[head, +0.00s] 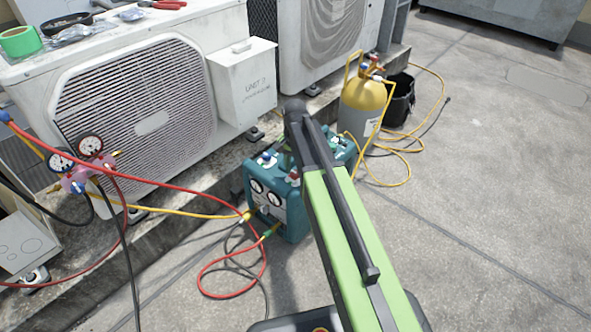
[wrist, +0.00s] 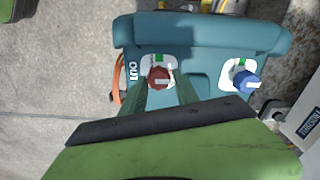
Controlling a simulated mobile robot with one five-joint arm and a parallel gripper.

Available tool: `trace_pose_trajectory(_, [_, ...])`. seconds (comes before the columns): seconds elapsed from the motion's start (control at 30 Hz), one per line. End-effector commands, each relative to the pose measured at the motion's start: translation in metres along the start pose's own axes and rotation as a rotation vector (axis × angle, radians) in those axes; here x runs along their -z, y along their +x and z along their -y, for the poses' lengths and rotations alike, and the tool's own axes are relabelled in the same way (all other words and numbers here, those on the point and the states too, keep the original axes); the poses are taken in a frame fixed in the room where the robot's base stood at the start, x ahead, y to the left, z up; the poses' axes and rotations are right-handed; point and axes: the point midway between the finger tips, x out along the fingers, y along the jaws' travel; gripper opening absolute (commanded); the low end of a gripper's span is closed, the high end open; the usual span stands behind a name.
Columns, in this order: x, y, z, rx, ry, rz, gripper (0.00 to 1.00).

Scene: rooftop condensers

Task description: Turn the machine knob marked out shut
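The teal machine (head: 297,222) stands on the ground in front of the condensers, with two gauges on its front. In the wrist view its top (wrist: 200,35) fills the middle. A red knob (wrist: 159,77) sits in a white plate with a green mark, beside the letters OUT. A blue knob (wrist: 246,80) is to its right. My gripper (wrist: 161,88) has its two dark green fingers apart, one on each side of the red knob's near edge. I cannot tell whether they touch it. In the head view my arm hides most of the gripper.
Red, yellow and black hoses (head: 235,250) run from the gauge manifold (head: 85,170) to the machine and across the ground. A yellow cylinder (head: 362,108) and a black bucket (head: 400,100) stand behind. Condenser units (head: 140,110) line the left. The concrete at right is clear.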

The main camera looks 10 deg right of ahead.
Motion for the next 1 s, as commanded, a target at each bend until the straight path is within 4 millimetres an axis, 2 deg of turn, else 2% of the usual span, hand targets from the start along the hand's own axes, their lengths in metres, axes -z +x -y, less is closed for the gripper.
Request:
trace_pose_trajectory(0.03, [0.000, 0.000, 0.000, -0.001, 0.000, 0.001, 0.44])
trace_pose_trajectory(0.1, [-0.001, 0.000, 0.000, -0.001, 0.000, 0.002, 0.52])
trace_pose_trajectory(0.37, [-0.001, 0.000, -0.001, -0.003, 0.000, 0.004, 0.52])
trace_pose_trajectory(0.53, [-0.001, -0.010, -0.001, -0.003, 0.000, 0.004, 0.52])
trace_pose_trajectory(0.67, [-0.001, -0.029, -0.001, -0.004, 0.000, 0.004, 0.52])
trace_pose_trajectory(1.0, [0.000, -0.107, -0.001, -0.003, 0.000, 0.004, 0.52])
